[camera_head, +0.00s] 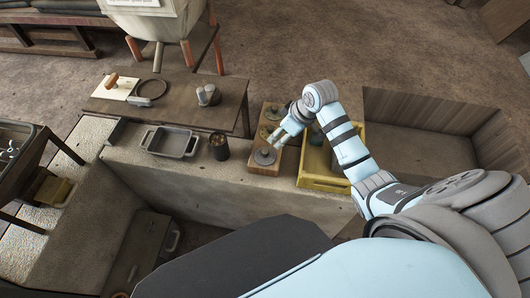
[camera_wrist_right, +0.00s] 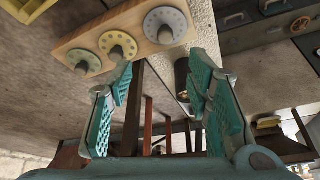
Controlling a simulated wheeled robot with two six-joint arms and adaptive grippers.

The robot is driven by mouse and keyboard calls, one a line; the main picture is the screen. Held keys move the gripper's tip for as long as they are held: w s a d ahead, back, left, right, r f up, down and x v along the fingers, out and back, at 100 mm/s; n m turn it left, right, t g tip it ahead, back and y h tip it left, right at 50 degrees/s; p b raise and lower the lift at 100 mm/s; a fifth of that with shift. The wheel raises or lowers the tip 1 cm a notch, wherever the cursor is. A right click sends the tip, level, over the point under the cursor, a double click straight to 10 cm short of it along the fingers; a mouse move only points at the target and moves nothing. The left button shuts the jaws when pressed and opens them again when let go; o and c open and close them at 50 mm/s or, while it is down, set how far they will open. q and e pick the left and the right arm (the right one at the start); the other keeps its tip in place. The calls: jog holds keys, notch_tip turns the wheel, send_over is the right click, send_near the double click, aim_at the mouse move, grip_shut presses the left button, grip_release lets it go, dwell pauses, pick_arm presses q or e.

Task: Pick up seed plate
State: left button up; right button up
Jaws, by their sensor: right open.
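A wooden board (camera_head: 258,169) on the concrete ledge carries three round plates with knobs, which I take to be the seed plates. The near grey plate (camera_head: 265,156) shows clearly; the others are partly behind my right gripper (camera_head: 281,137) in the head view. My left gripper is not in view.
A yellow tray (camera_head: 322,182) stands right of the board, under my right arm. A dark cup (camera_head: 219,147) and a grey metal pan (camera_head: 172,142) stand to the left. A wooden table (camera_head: 180,108) with small items is behind.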

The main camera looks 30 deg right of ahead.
aim_at(266, 151)
jog(key=b+x, duration=0.1)
jog(key=x, duration=0.3)
jog(key=b+x, duration=0.1)
jog(key=x, duration=0.4)
jog(key=b+x, duration=0.1)
jog(key=x, duration=0.4)
jog(key=shift+s+a+b, duration=0.25)
jog(key=shift+a+b, duration=0.15)
jog(key=shift+r, duration=0.1)
grip_shut()
